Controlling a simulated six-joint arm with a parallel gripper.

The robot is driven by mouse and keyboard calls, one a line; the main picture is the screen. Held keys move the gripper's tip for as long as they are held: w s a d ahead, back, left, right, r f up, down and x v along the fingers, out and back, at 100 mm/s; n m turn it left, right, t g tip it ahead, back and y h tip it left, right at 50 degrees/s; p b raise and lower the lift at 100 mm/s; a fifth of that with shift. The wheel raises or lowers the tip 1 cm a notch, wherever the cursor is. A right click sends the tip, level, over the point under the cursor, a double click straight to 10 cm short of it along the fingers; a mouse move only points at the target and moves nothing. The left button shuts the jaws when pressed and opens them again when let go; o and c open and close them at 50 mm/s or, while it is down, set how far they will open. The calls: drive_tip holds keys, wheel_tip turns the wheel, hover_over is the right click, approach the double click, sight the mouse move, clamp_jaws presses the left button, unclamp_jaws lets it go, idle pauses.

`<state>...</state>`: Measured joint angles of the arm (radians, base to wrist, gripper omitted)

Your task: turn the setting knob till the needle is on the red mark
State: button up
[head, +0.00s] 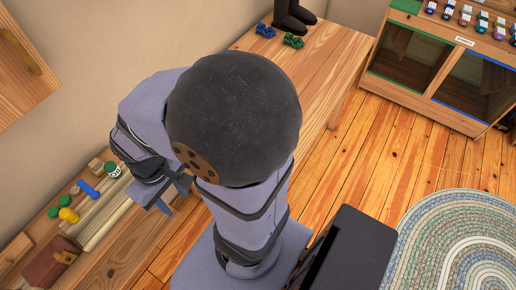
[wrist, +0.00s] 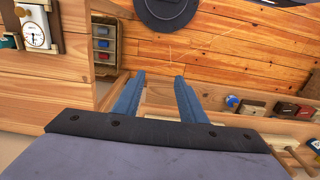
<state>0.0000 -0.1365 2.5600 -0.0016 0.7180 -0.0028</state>
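In the wrist view, a wooden-backed device with a white dial face (wrist: 36,34) is at the top left corner, cut off by the frame edge. A thin dark needle seems to show on the face; the red mark is too small to make out. I cannot tell which part is the setting knob. My gripper (wrist: 158,92) has its two blue fingers apart with nothing between them. It is well to the right of the dial and not touching it. In the head view, my arm hides most of my gripper; a bit of blue finger (head: 165,206) shows.
In the head view, a wooden bench (head: 105,255) at the left holds a blue stick (head: 88,189), a yellow piece (head: 68,215), green-topped jars and a brown box (head: 48,265). A grey unit with coloured parts (wrist: 104,42) is right of the dial. A braided rug (head: 460,240) lies right.

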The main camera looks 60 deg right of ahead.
drive_tip(key=shift+c, duration=0.5)
drive_tip(key=s+d+m+g+y+p, duration=0.2)
drive_tip(key=s+d+m+g+p, duration=0.25)
drive_tip(key=s+d+p, duration=0.85)
drive_tip(key=w+d+f+n+h, duration=0.1)
drive_tip(key=w+d+n, duration=0.2)
drive_tip(key=n, duration=0.7)
drive_tip(key=w+d+f+n+h, duration=0.1)
drive_tip(key=w+d+n+h, duration=0.1)
drive_tip(key=d+n, duration=0.5)
drive_tip(key=w+d+f+n+t+h, duration=0.1)
drive_tip(key=d+n, duration=0.5)
drive_tip(key=n, duration=0.8)
drive_tip(key=w+h, duration=0.1)
drive_tip(key=w, duration=0.1)
drive_tip(key=shift+w+f, duration=0.25)
drive_tip(key=shift+w, duration=0.15)
drive_tip(key=shift+n, duration=0.25)
